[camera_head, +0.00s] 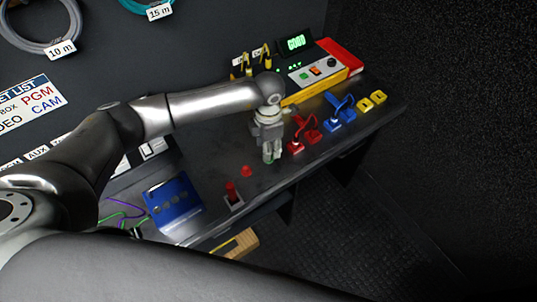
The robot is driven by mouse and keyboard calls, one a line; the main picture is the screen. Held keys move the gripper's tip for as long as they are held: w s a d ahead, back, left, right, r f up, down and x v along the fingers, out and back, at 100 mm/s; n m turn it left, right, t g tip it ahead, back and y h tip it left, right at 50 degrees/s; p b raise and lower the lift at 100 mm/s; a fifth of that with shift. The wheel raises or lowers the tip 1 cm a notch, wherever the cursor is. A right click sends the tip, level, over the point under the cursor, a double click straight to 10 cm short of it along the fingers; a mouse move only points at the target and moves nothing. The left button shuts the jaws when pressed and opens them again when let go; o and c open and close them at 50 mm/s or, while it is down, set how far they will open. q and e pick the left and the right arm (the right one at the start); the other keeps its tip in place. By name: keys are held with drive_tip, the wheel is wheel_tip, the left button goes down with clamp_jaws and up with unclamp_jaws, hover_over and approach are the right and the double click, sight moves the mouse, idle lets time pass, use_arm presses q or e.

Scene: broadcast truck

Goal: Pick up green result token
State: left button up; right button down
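My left arm reaches in from the left over the dark bench. My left gripper (271,158) points down near the bench's front edge, with its fingers close together. A small patch of green, likely the green result token (268,162), shows at the fingertips. The fingers hide most of it, and I cannot tell whether they are closed on it or only around it. A red token (246,171) lies on the bench just left of the gripper, apart from it. My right gripper is not in view.
A yellow tester (318,88) with a lit green display (296,42) stands at the back. Red (305,135), blue (340,109) and yellow (372,101) connectors lie right of the gripper. A red-topped piece (232,192) and a blue tray (172,206) are left.

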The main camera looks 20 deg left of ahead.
use_arm(q)
drive_tip(key=shift+f+p, duration=0.5)
drive_tip(key=shift+f, duration=1.5)
clamp_jaws()
